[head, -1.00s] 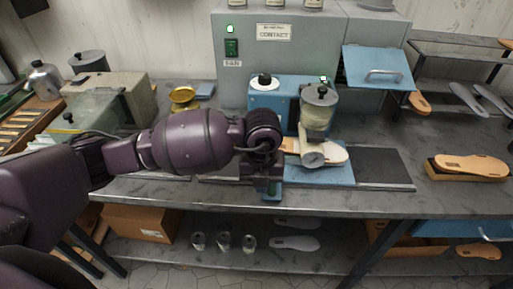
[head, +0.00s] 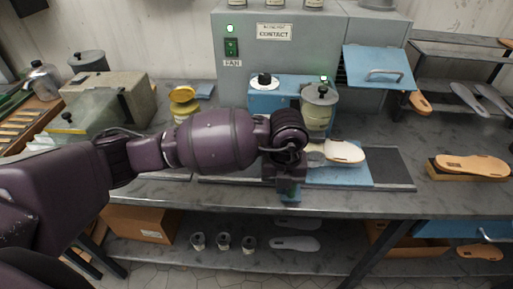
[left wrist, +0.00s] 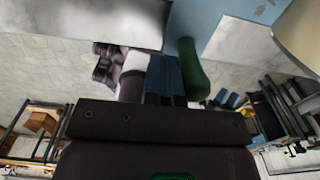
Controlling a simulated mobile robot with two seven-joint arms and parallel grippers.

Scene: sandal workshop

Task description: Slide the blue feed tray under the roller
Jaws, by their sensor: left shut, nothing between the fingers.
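The blue feed tray (head: 340,178) lies on a dark slide plate on the bench, with a pale sandal sole (head: 343,151) on it. Its left part is hidden behind my arm. The blue roller machine (head: 277,97) stands behind my wrist; the roller itself is not clearly visible. My left gripper (head: 289,190) is shut and empty, pointing down at the tray's left front edge. In the left wrist view its fingers (left wrist: 166,75) are together beside a green rounded part (left wrist: 193,72), close to a blue surface. Whether they touch the tray I cannot tell. My right gripper is out of view.
A glue pot (head: 318,108) stands beside the machine, close to my wrist. The dark slide plate (head: 391,168) is clear to the right of the tray. A tan sole (head: 470,166) lies on a block further right. A yellow tin (head: 184,98) stands at the back left.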

